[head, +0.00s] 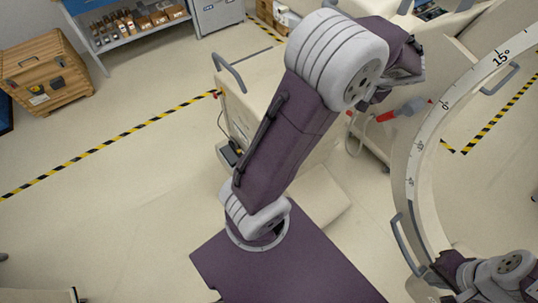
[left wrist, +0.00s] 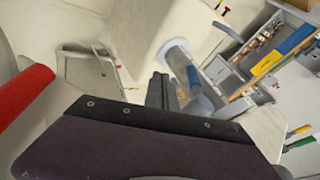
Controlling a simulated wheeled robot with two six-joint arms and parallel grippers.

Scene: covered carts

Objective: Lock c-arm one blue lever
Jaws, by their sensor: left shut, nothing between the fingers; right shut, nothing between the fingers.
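The c-arm shows in the head view as a large pale ring (head: 404,178) with angle marks, at the right. A red handle (head: 387,116) sits left of the ring on a low pale cart part. A thick red bar (left wrist: 22,105) is close at the left of the left wrist view. My left gripper (left wrist: 160,84) is shut and empty, its dark fingers pointing away over the pale surfaces. My right gripper (head: 434,271) is at the lower right by the ring's lower end, shut and empty, mostly cut off or hidden.
My left arm crosses the middle of the head view and hides part of a pale cart (head: 250,85). A wooden crate (head: 47,72) and a workbench (head: 140,33) stand at the upper left. Striped tape (head: 105,146) crosses the open floor at left.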

